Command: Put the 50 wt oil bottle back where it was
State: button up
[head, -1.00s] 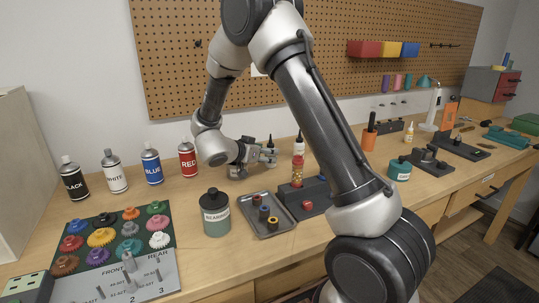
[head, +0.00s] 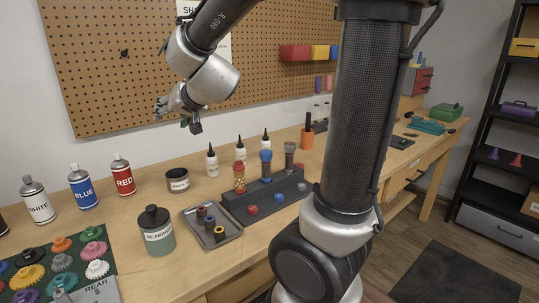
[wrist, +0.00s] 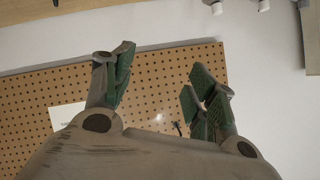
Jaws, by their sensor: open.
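Three white bottles with dark pointed caps stand upright in a row on the bench in the head view: a left one (head: 212,162), a middle one (head: 240,152) and a right one (head: 266,141). Their labels are too small to read, so I cannot tell which is the 50 wt oil. My gripper (head: 178,114) is raised in front of the pegboard, above and left of the bottles and apart from them. In the wrist view its green-padded fingers (wrist: 160,70) are spread, with nothing between them and only pegboard and wall behind.
Spray cans (head: 123,175) line the left. My arm hides part of the right bench.

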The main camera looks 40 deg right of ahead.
jog(key=s+d+f+n+g, duration=0.1)
jog(key=s+d+g, duration=0.1)
jog(key=s, duration=0.8)
jog(key=s+d+f+n+g+h, duration=0.1)
jog(key=s+d+f+g, duration=0.1)
jog(key=s+d, duration=0.3)
jog(key=s+d+f+n+g+h, duration=0.1)
jog(key=s+d+g, duration=0.3)
jog(key=s, duration=1)
jog(key=shift+s+f+n, duration=0.25)
jog(key=shift+s+n, duration=0.05)
